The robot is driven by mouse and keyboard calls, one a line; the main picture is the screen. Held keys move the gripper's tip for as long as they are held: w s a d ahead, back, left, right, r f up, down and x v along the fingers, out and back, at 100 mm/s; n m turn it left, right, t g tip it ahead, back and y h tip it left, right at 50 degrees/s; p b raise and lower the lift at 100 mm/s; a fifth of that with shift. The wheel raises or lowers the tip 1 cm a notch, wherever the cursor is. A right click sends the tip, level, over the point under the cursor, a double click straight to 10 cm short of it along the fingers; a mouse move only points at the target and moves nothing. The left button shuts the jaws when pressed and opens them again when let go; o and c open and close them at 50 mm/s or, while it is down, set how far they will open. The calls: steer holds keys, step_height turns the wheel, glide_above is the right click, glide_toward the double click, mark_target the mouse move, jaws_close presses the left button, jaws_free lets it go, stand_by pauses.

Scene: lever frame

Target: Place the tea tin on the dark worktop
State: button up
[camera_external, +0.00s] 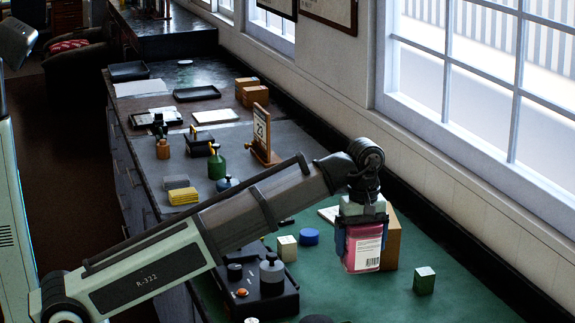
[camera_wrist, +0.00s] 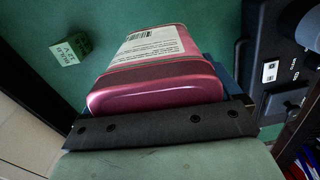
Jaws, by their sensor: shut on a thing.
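The tea tin (camera_external: 364,249) is pink with a white barcode label. My gripper (camera_external: 362,236) is shut on it, with blue fingers at its sides, over the green work surface (camera_external: 330,290). I cannot tell whether the tin touches the surface. A dark worktop (camera_external: 205,72) runs along the counter beyond the grey section, toward the upper left of the external view.
Near my gripper are a tan box (camera_external: 391,242), a green block (camera_external: 424,280), a cream block (camera_external: 287,248), a blue disc (camera_external: 309,237) and a black device (camera_external: 262,287). A calendar stand (camera_external: 261,138), green bottle (camera_external: 216,163) and trays stand farther back. Windows line the right wall.

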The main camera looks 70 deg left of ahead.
steer(key=shift+r, duration=0.5)
steer(key=s+a+f+n, duration=0.15)
steer(key=a+n, duration=0.25)
steer(key=a, duration=3)
steer(key=s+a+n, duration=0.3)
steer(key=a+n, duration=0.1)
steer(key=a, duration=2.9)
steer(key=w+a+r+m, duration=0.2)
steer(key=w+a+m, duration=0.1)
steer(key=w+a, duration=0.35)
steer(key=f+m, duration=0.1)
steer(key=f, duration=0.2)
steer(key=f+m, duration=0.1)
steer(key=f, duration=0.3)
steer(key=f+m, duration=0.1)
steer(key=f, duration=0.2)
steer(key=shift+a+f, duration=0.15)
steer(key=shift+a, duration=0.1)
steer(key=shift+f, duration=0.15)
steer(key=o, duration=0.9)
